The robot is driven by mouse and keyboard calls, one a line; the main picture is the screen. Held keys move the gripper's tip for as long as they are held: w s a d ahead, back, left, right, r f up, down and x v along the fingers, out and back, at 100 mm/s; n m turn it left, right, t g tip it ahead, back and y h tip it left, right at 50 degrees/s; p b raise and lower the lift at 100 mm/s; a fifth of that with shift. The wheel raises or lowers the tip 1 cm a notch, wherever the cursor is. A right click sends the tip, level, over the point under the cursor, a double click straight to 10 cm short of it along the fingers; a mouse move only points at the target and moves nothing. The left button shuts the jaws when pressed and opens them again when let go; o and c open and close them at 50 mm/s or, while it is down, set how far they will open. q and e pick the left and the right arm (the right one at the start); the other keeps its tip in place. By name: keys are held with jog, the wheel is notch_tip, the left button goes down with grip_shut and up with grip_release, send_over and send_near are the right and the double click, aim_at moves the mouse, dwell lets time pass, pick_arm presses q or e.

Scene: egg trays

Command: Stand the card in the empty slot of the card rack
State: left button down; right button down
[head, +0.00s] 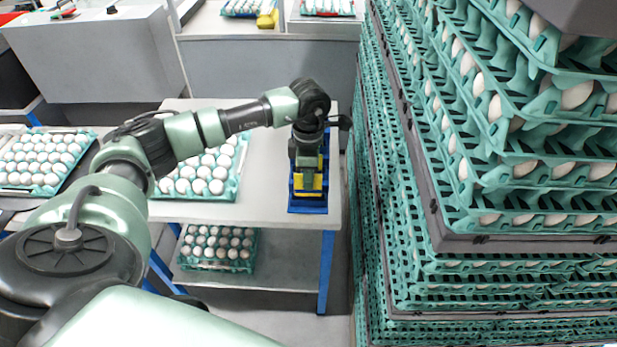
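The blue card rack (308,208) stands near the right end of the white table. Yellow cards (317,182) show in it, partly covered by my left arm. My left gripper (308,172) points down over the rack, its dark body in front of the slots. Its fingertips are hidden or too small to make out, so I cannot tell whether it is open, shut or holding a card. I cannot tell which slot is empty. My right gripper is not in view.
A teal tray of white eggs (236,182) lies on the white table (262,212), left of the rack. Another egg tray (228,266) is on the lower shelf. Tall stacks of egg trays (440,215) rise close to the right of the table.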

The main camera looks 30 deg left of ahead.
aim_at(309, 196)
pick_arm(q)
jog(key=shift+f+b, duration=1.15)
jog(key=shift+f, duration=0.4)
jog(key=c, duration=1.6)
grip_release()
jog(key=shift+o, duration=0.2)
notch_tip(309, 196, up, 8)
jog(key=shift+f+b, duration=0.1)
jog(key=shift+b, duration=0.6)
